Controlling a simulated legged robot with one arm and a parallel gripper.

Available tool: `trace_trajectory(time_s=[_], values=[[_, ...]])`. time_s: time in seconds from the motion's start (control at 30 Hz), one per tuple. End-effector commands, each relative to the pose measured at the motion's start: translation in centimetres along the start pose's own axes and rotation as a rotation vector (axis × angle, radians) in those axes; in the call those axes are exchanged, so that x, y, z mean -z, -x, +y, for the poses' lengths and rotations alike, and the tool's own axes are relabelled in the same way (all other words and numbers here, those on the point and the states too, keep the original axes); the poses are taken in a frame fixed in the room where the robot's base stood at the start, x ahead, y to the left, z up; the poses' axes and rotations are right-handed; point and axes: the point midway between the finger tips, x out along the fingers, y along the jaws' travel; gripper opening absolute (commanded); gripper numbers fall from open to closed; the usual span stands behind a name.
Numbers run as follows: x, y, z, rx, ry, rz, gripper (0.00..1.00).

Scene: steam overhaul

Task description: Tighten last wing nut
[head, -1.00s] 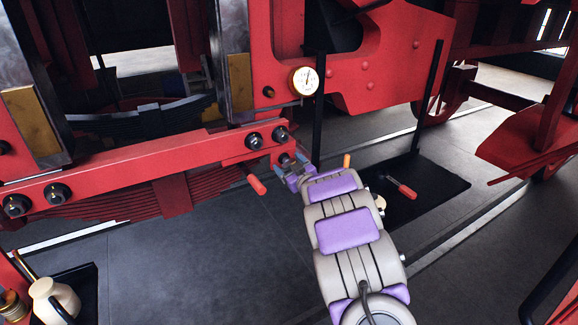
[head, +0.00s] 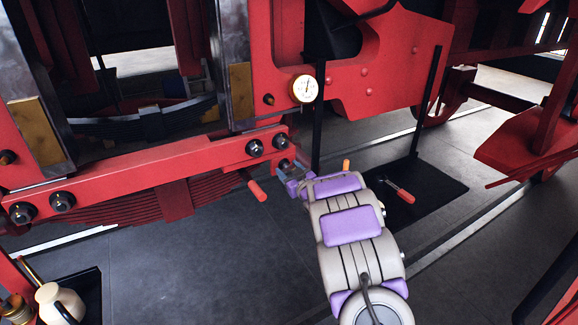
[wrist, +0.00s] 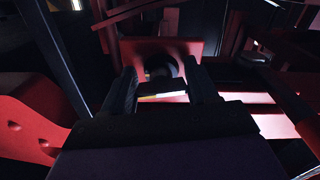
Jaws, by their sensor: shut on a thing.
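The red bar (head: 170,172) crosses the left half of the head view and carries several dark round fasteners. The wing nut (head: 284,165) is at the bar's right end, small and partly hidden by my gripper (head: 291,179). My gripper reaches it from the lower right and is shut on it. In the wrist view, the jaws of my gripper (wrist: 162,88) stand on either side of a dark round nut (wrist: 160,68) in front of a red plate (wrist: 185,46). Its wings are too dark to make out.
A red-gripped handle (head: 257,191) sticks out below the bar. A round gauge (head: 304,88) sits above it. A black mat (head: 440,185) with a red-handled tool (head: 401,191) lies right of my arm. A cream jug (head: 58,301) stands at lower left. The middle floor is clear.

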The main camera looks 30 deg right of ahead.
Motion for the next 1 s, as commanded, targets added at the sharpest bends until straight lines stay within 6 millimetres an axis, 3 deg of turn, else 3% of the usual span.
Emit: trace_trajectory(time_s=[0.4,0.8,0.83,1.0], values=[[0.31,0.03,-0.01,0.001,-0.191,-0.004,0.28],[0.03,0.04,-0.04,0.001,-0.205,-0.004,0.27],[0.03,0.04,-0.03,0.001,-0.205,-0.004,0.60],[0.02,0.03,-0.06,0.001,-0.204,-0.005,0.77]])
